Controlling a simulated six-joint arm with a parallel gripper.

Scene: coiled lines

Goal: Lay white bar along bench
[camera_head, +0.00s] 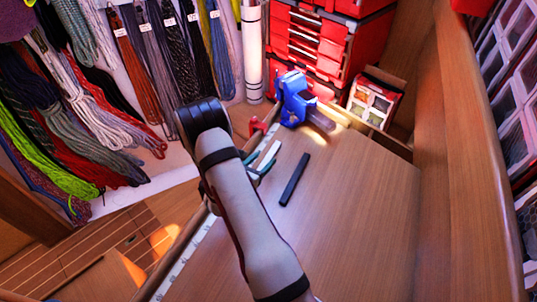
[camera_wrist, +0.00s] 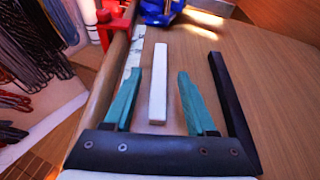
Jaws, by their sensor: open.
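The white bar (camera_wrist: 158,85) lies on the wooden bench (camera_head: 350,225), near its left edge. In the wrist view it runs away from me between the two teal fingers of my gripper (camera_wrist: 160,74). There are gaps on both sides of the bar. In the head view the white bar (camera_head: 268,153) shows beyond my wrist, partly hidden by my gripper (camera_head: 262,168). My gripper is open and holds nothing. I cannot tell how high the fingers are above the bench.
A black bar (camera_head: 295,178) lies right of my gripper; it also shows in the wrist view (camera_wrist: 233,110). A blue vise (camera_head: 292,100) stands at the bench's far end, with a red part (camera_head: 257,127) beside it. The bench's right side is clear.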

